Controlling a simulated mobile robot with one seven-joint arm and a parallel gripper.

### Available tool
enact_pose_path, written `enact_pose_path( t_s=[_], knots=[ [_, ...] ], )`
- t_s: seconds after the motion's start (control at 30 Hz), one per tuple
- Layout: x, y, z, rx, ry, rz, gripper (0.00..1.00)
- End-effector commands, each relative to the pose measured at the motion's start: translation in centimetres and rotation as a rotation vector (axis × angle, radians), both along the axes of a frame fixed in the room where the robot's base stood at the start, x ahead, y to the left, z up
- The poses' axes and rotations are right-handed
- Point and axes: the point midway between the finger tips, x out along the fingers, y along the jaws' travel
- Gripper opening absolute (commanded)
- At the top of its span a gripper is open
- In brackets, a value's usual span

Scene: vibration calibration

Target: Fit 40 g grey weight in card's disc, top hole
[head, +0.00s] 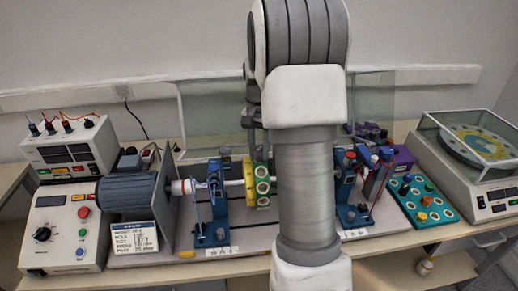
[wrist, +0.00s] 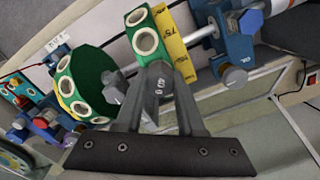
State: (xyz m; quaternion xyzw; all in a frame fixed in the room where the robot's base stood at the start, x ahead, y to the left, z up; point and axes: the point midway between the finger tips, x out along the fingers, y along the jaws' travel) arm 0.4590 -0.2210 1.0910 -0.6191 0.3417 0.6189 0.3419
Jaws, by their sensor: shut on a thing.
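My gripper (wrist: 157,88) is shut on a grey weight (wrist: 158,80) with a marking that looks like 40. The weight is at the edge of a disc (wrist: 143,38) with a green face, pale-ringed holes and a yellow rim marked 75. I cannot tell whether it is in a hole. In the head view this disc (head: 249,184) sits on the shaft left of my arm, with my gripper (head: 256,138) just above it. A second green disc (wrist: 88,70) shows in the wrist view; my arm hides it in the head view. The white card (head: 134,238) is too small to read.
Blue bearing stands (head: 211,215) and (head: 352,200) hold the shaft. A motor (head: 133,195) and control box (head: 62,232) are at left. A teal tray (head: 436,212) with coloured knobs and a covered balance (head: 478,160) are at right. A clear screen (head: 215,120) stands behind.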

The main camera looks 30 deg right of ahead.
Motion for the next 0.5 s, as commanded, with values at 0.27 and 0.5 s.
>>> enact_pose_path(
  t_s=[0.27, 0.5],
  knots=[
    [0.0, 0.0, -0.09, 0.0, 0.0, 0.0, 0.72],
    [0.0, 0.0, -0.08, 0.0, 0.0, 0.0, 0.72]
  ],
)
